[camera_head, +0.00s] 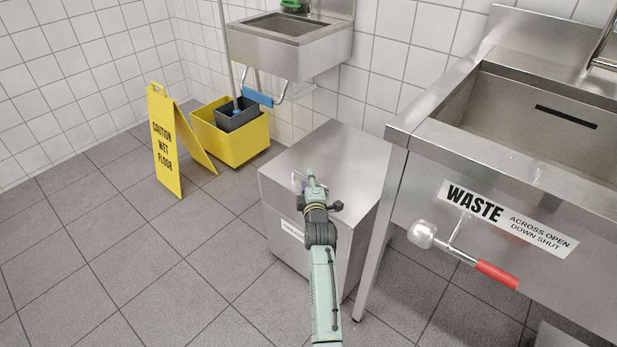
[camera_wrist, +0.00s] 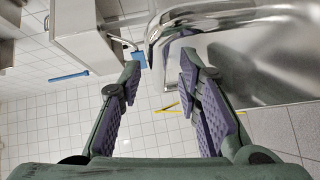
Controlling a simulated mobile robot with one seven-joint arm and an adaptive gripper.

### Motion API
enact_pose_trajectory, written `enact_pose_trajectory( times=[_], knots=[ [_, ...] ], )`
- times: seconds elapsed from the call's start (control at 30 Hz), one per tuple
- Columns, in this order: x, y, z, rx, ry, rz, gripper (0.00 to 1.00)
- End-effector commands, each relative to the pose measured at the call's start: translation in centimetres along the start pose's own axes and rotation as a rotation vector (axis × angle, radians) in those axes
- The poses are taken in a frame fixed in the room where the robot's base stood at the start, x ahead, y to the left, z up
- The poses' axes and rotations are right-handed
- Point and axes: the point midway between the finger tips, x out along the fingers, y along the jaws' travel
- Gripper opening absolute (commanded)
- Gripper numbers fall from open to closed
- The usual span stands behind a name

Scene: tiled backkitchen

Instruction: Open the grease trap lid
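The grease trap is a steel box (camera_head: 279,226) on the floor with a flat, bare steel lid (camera_head: 345,157) that lies shut. A small bar handle (camera_head: 294,179) stands near the lid's left front edge. In the wrist view a bright curved metal bar (camera_wrist: 152,36), which looks like this handle, passes just beyond the fingertips beside the shiny lid (camera_wrist: 275,50). My gripper (camera_head: 311,184) is over the lid's front edge, close to the handle. In the wrist view its purple-padded fingers (camera_wrist: 160,72) are apart with nothing held between them. Whether they touch the bar is unclear.
A steel sink (camera_head: 420,160) with a WASTE label and red-handled lever (camera_head: 495,274) stands close on the right. A small wall sink (camera_head: 285,45), yellow mop bucket (camera_head: 245,146) and wet-floor sign (camera_head: 165,145) are behind left.

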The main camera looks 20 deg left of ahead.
Motion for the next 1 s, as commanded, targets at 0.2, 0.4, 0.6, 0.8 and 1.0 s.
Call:
enact_pose_trajectory(
  times=[0.2, 0.4, 0.6, 0.8, 1.0],
  knots=[
    [1.5, 0.0, 0.0, 0.001, 0.000, 0.001, 0.31],
    [1.6, 0.0, 0.0, 0.001, -0.001, 0.001, 0.31],
    [1.6, 0.0, 0.0, 0.001, -0.001, 0.001, 0.23],
    [1.6, 0.0, 0.0, 0.001, -0.001, 0.001, 0.09],
    [1.6, 0.0, 0.0, 0.001, -0.001, 0.001, 0.00]
  ],
)
